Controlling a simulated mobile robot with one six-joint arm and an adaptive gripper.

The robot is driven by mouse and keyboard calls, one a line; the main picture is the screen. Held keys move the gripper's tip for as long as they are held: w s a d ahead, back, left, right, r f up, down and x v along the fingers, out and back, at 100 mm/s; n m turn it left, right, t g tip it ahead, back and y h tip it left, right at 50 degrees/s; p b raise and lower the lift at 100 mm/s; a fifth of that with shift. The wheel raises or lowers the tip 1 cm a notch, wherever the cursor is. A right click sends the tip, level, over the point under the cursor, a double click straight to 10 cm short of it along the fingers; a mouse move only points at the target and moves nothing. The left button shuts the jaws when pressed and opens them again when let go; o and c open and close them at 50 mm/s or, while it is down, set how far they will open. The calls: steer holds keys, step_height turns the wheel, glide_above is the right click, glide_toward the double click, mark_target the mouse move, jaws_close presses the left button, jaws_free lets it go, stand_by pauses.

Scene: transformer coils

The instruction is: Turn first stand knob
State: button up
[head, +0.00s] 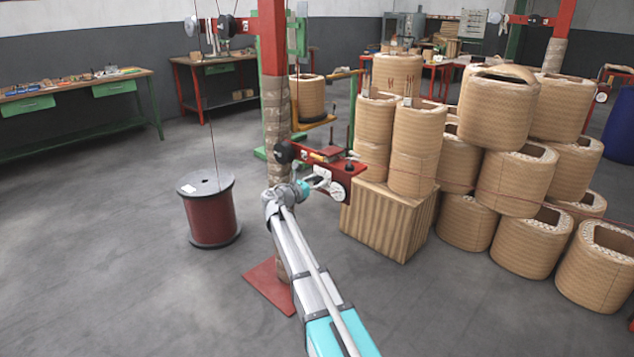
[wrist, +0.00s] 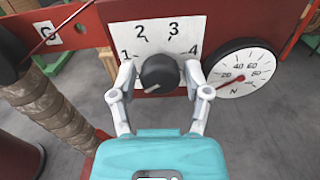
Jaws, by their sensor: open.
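The stand knob (wrist: 160,73) is black and round, with a pale pointer mark at its lower edge. It sits on a white dial plate (wrist: 155,37) with the numbers 1, 2, 3 and 4, on a red bar. My gripper (wrist: 160,83) is open in the wrist view, with one finger on each side of the knob. I cannot tell whether the fingers touch it. In the head view my gripper (head: 320,180) is at the red stand arm (head: 325,160); the knob itself is too small to make out there.
A white gauge (wrist: 241,69) with a red needle sits right of the knob. The wrapped stand post (head: 278,125) is beside my arm. A dark red spool (head: 210,208) stands left, and a wooden crate (head: 385,220) with coils stands right.

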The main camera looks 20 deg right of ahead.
steer(key=shift+w+d, duration=0.1)
steer(key=shift+d, duration=0.05)
jaws_close()
stand_by(0.4)
